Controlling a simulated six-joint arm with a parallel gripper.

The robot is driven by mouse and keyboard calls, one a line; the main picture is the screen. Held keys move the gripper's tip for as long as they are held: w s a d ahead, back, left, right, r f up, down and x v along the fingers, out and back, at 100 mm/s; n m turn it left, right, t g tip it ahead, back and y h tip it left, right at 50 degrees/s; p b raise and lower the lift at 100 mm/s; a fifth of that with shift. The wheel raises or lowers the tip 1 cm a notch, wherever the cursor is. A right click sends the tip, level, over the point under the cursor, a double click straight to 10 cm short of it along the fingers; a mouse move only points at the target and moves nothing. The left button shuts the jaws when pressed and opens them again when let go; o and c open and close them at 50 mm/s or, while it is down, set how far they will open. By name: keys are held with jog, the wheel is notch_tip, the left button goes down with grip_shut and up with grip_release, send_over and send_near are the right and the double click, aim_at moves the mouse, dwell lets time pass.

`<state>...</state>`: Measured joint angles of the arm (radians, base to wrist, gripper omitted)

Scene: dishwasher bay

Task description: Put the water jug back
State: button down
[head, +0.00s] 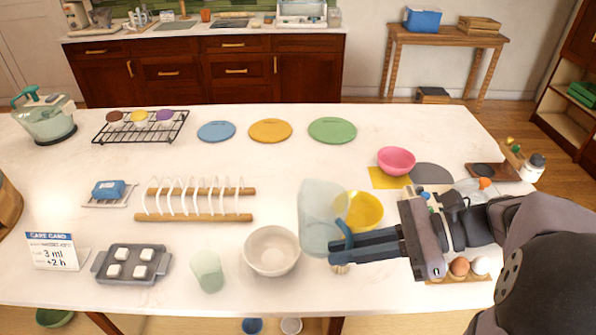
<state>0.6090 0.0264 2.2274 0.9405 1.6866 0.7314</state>
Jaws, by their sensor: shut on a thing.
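The water jug (317,212) is pale, see-through blue with a darker blue handle. My gripper (342,246) comes in from the right and is shut on the jug's handle. The jug looks roughly upright, between the white bowl and the yellow bowl. I cannot tell whether its base touches the table. It partly covers the yellow bowl (367,210).
A white bowl (272,252) and a pale green cup (207,272) stand left of the jug. A wooden rack (197,217) is farther left. The pink bowl (396,160) rests by a yellow square mat (385,180). Eggs (459,267) sit below my gripper. The table behind the jug is clear.

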aim_at(332, 192)
jog(key=w+m+t, duration=0.1)
jog(key=w, duration=0.3)
jog(key=w+m+t, duration=0.1)
jog(key=w, duration=0.4)
jog(key=w+a+t, duration=0.1)
jog(key=w, duration=0.4)
jog(key=shift+w+a+m+h+p, duration=0.1)
jog(key=shift+w+m+h+p, duration=0.05)
jog(key=shift+m+h+p, duration=0.2)
jog(key=w+a+r+m+t+h, duration=0.1)
jog(key=w+a+m+t+h, duration=0.2)
jog(key=w, duration=0.8)
jog(key=w+a+m+t+h, duration=0.1)
jog(key=w+a+m+t, duration=0.3)
jog(key=w, duration=0.7)
jog(key=shift+m+h, duration=0.35)
jog(key=shift+h, duration=0.4)
jog(key=shift+w+a+f+p, duration=0.3)
jog(key=shift+w+a+f, duration=0.15)
jog(key=shift+f, duration=2.05)
jog(key=shift+w+a+f+p, duration=0.4)
jog(key=shift+w+f, duration=0.1)
jog(key=shift+f, duration=2)
jog(key=shift+w+a+f+p, duration=0.25)
jog(key=shift+w+a+f, duration=0.2)
jog(key=shift+f, duration=2.05)
jog(key=shift+f+b, duration=0.2)
jog(key=shift+b, duration=0.1)
